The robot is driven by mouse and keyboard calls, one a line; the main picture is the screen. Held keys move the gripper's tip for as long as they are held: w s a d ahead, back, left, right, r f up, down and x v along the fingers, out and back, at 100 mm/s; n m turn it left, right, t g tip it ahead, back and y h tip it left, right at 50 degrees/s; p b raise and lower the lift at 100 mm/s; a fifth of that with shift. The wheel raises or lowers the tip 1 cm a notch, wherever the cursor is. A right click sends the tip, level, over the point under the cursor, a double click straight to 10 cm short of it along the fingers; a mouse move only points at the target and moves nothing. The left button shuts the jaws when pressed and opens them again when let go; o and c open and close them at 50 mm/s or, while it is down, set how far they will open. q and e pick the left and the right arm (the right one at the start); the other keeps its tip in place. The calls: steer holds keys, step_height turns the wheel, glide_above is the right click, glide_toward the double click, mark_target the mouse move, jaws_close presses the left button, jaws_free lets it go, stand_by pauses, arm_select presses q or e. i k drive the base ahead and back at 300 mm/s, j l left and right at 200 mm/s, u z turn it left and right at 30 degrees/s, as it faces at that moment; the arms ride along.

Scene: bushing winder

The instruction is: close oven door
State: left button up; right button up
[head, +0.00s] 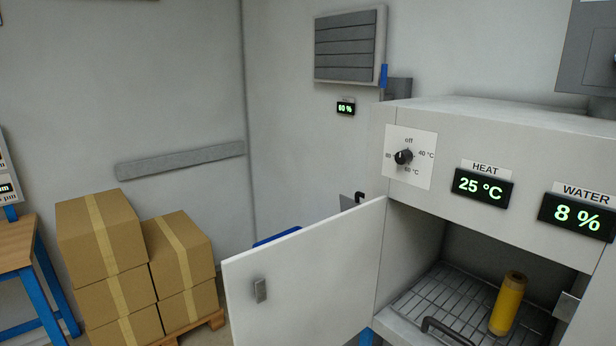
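The oven (470,219) stands at the right, a white box with a dial and displays reading 25 °C and 8 %. A yellow cylinder (509,304) stands upright on the rack. Neither of my grippers shows in the head view.
Stacked cardboard boxes (103,240) sit on a wooden pallet (205,326) left of the door. A table (22,258) with blue legs stands at the far left. A grey rail (180,160) and a vent (347,46) are on the walls.

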mark_target(321, 278)
steer(key=i+j+z, duration=0.25)
steer(key=z, duration=0.15)
steer(key=i+j+z, duration=0.15)
steer(key=j+z, duration=0.2)
steer(key=j, duration=0.15)
steer(key=i+j+z, duration=0.1)
steer(key=j+z, duration=0.7)
steer(key=j, duration=0.15)
steer(key=j+z, duration=0.4)
steer(key=j, duration=0.1)
